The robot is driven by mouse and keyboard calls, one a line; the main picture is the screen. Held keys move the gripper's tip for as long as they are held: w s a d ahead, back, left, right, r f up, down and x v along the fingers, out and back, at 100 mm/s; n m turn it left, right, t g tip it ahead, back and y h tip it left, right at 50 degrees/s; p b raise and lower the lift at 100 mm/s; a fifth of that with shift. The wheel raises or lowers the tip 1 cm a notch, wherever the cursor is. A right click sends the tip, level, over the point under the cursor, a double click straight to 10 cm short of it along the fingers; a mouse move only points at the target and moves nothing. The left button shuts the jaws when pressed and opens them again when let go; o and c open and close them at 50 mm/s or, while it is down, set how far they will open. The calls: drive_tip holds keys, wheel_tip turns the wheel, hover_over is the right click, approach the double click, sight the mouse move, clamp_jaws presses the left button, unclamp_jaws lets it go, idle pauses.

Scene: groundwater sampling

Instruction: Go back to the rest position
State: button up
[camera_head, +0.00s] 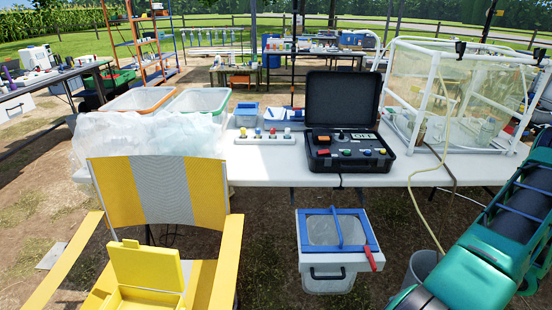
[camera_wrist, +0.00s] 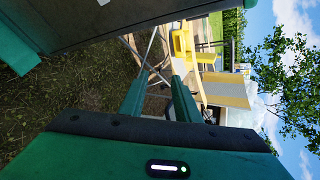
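In the wrist view, my gripper (camera_wrist: 158,95) has two green fingers standing apart, with nothing held between them. Beyond the fingers are bare ground and the yellow chair (camera_wrist: 238,90), which appears turned on its side in this view. In the head view, my green and black arm (camera_head: 490,245) is at the lower right, beside the right end of the white table (camera_head: 270,168). The gripper's fingers do not show in the head view.
An open black instrument case (camera_head: 345,100) and a white-framed clear enclosure (camera_head: 462,95) are on the table. A pale hose hangs over its front edge near my arm. The yellow chair (camera_head: 165,195) is front left; a blue-rimmed bin (camera_head: 338,250) is under the table. A grey bucket (camera_head: 421,265) is beside my arm.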

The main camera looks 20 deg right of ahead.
drive_tip(key=w+a+r+n+g+h, duration=0.1)
drive_tip(key=w+r+g+h, duration=0.2)
drive_tip(key=r, duration=0.6)
drive_tip(key=w+a+r+n+g+h, duration=0.1)
drive_tip(key=w+r+g+h, duration=0.2)
drive_tip(key=r, duration=0.6)
drive_tip(key=s+a+r+t+h, duration=0.1)
drive_tip(key=s+a+r+h, duration=0.1)
drive_tip(key=r, duration=0.5)
drive_tip(key=s+a+r+h, duration=0.2)
drive_tip(key=a+r+h, duration=0.2)
drive_tip(key=a+r, duration=0.1)
drive_tip(key=shift+s+a+r+t, duration=0.3)
drive_tip(key=shift+a+r+t, duration=0.1)
drive_tip(key=shift+r, duration=0.45)
drive_tip(key=shift+w+f, duration=0.25)
drive_tip(key=shift+w, duration=0.4)
